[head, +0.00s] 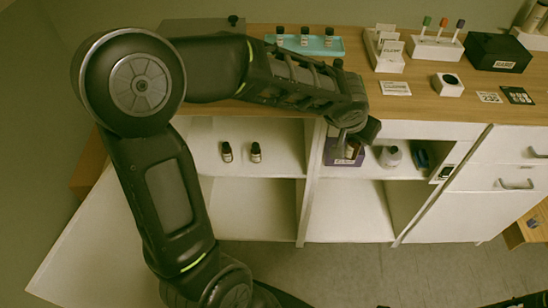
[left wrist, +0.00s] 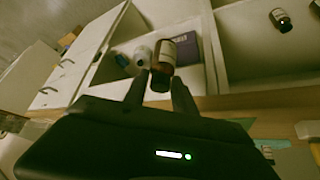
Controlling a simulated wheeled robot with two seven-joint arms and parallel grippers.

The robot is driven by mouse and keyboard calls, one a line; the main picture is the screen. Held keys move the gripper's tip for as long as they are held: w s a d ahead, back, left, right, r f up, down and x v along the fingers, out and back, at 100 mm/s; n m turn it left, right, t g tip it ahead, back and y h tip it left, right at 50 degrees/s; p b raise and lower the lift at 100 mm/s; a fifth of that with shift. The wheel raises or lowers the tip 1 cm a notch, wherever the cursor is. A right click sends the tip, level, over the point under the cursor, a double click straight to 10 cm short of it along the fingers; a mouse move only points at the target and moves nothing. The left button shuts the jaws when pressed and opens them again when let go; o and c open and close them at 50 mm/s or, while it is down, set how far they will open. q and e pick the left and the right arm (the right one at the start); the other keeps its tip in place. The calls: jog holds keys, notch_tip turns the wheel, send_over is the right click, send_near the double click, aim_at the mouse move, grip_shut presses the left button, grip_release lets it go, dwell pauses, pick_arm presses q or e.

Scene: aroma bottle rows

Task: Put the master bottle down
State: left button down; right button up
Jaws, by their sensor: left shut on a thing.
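My left gripper (left wrist: 160,92) is shut on the master bottle (left wrist: 166,58), a small brown bottle with a pale label, seen tilted between the fingertips in the left wrist view. In the head view my left gripper (head: 350,140) is at the front of the right shelf compartment, below the counter edge, before a purple box (head: 331,153). The held bottle is hard to make out there. Two dark bottles with pale labels (head: 227,152) (head: 255,152) stand upright in the left compartment. My right gripper is not in view.
A white jar (head: 390,157) stands right of the gripper in the compartment. A white divider (head: 308,185) separates the compartments. White holders, cards and a black box (head: 495,50) occupy the counter's right.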

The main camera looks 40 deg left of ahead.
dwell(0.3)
pick_arm(q)
jog(key=s+a+f+n+y+b, duration=0.1)
jog(key=s+a+f+n+b, duration=0.1)
jog(key=f+b, duration=0.6)
jog(key=s+a+f+n+g+y+b, duration=0.1)
jog(key=s+a+f+n+b, duration=0.2)
jog(key=b, duration=0.7)
jog(key=s+a+f+n+y+b, duration=0.2)
jog(key=s+a+f+b, duration=0.4)
jog(key=f+b, duration=0.3)
notch_tip(320, 180, down, 4)
jog(key=shift+a+r+n+b, duration=0.2)
jog(key=shift+a+n+b, duration=0.15)
jog(key=shift+a, duration=0.25)
jog(key=w+a, duration=0.2)
jog(key=w, duration=0.1)
jog(key=w+a, duration=0.3)
jog(key=w, duration=0.1)
jog(key=w+a, duration=0.3)
jog(key=w, duration=0.1)
jog(key=shift+w+a, duration=0.15)
jog(key=shift+a, duration=0.1)
